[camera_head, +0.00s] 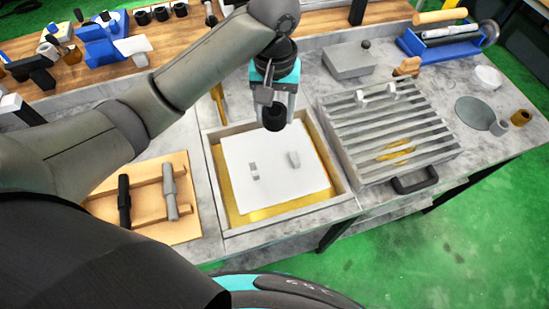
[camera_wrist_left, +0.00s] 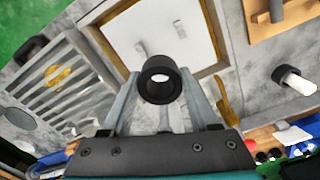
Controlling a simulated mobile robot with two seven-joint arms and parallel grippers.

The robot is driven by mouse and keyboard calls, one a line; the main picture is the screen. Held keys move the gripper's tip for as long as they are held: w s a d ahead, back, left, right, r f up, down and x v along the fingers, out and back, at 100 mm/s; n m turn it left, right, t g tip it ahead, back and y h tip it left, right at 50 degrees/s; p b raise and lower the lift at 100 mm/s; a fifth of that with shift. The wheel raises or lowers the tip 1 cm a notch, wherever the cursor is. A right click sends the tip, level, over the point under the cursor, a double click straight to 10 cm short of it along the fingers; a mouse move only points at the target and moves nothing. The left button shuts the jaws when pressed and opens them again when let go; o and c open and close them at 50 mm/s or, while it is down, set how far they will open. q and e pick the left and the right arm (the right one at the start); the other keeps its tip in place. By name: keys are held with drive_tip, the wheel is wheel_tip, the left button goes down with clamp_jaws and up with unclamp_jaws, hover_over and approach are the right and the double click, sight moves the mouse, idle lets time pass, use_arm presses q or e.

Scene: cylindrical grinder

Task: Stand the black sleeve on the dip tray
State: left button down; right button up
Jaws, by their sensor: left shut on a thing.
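The black sleeve (camera_head: 273,121) is a short dark ring held upright, or nearly so, between the fingers of my left gripper (camera_head: 274,114). In the left wrist view, the sleeve (camera_wrist_left: 147,92) sits between the fingertips (camera_wrist_left: 160,100), with its open bore facing the camera. The dip tray (camera_head: 222,188) appears to be the pale-framed basin with a yellow bottom. A white plate (camera_head: 262,192) lies inside it, with two small grey marks or pieces on it. The sleeve hangs above the far part of the plate, apparently clear of it. My right gripper is not in view.
A slatted grey rack (camera_head: 345,150) with a black handle stands right of the basin. A wooden board (camera_head: 185,232) with dark and grey rods lies left. A grey lidded box (camera_head: 349,62) stands behind. A blue bin (camera_head: 440,42) is at the back right.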

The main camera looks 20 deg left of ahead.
use_arm(q)
drive_tip(key=b, duration=0.2)
hover_over(274, 166)
wheel_tip(274, 166, down, 15)
drive_tip(key=shift+d+f, duration=0.1)
drive_tip(key=shift+f, duration=2.2)
drive_tip(key=shift+f+b, duration=0.2)
drive_tip(key=shift+b, duration=0.1)
drive_tip(key=shift+c, duration=2.2)
unclamp_jaws()
drive_tip(key=shift+r, duration=0.1)
drive_tip(key=shift+r, duration=0.35)
wheel_tip(274, 166, up, 12)
drive_tip(key=p, duration=0.2)
drive_tip(key=shift+f, duration=0.25)
